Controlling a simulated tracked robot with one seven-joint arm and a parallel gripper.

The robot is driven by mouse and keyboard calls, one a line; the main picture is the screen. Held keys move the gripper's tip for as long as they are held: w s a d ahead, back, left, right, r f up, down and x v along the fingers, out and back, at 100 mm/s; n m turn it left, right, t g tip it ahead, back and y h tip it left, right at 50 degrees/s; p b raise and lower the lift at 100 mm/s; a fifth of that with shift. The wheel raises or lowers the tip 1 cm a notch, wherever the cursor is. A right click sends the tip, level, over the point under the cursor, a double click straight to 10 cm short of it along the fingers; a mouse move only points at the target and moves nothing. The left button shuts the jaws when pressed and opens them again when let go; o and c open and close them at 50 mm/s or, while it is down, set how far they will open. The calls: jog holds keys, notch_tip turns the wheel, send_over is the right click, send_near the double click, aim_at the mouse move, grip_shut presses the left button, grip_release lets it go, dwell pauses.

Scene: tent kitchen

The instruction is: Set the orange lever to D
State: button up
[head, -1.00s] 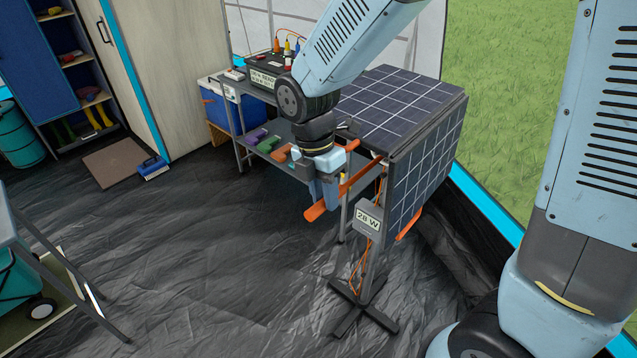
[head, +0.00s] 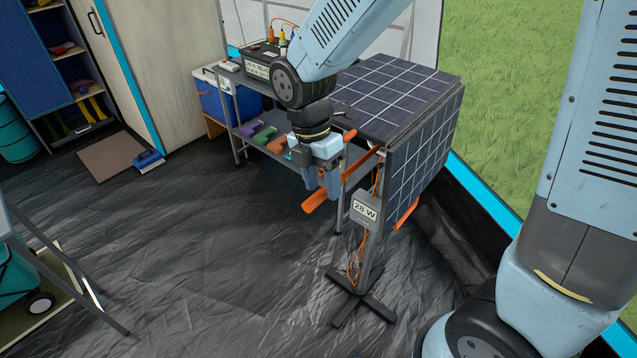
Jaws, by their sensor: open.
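An orange lever (head: 355,172) slants beside the solar panel stand, its wide grip end at the lower left. My gripper (head: 321,190) points down at the lever, fingers apart. One finger covers part of the lever; I cannot tell whether the lever lies between the fingers or touches them. The solar panel (head: 405,95) has a flat top section and a section hanging down its right side. A grey meter box (head: 364,211) on the stand appears to read 28 W. No letter D is legible.
Another orange handle (head: 405,213) shows under the panel's lower edge. A black power box (head: 268,62) stands on a grey rack left of the panel. Orange cables hang by the stand's crossed feet (head: 362,300). The dark floor left of the stand is clear.

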notch_tip(320, 180, up, 13)
jog(key=w+a, duration=0.1)
jog(key=a, duration=0.1)
jog(key=shift+w+f, duration=0.15)
jog(key=shift+w, duration=0.1)
jog(key=s+d+r+m+t, duration=0.2)
jog(key=d+m, duration=0.7)
jog(key=s+d+r+m+t+y, duration=0.1)
jog(key=s+d+r+m+t, duration=0.1)
jog(key=d+m, duration=0.8)
jog(key=s+d+r+m+t, duration=0.2)
jog(key=d+m, duration=0.7)
jog(key=d, duration=0.1)
jog(key=shift+r+m+t+y, duration=0.4)
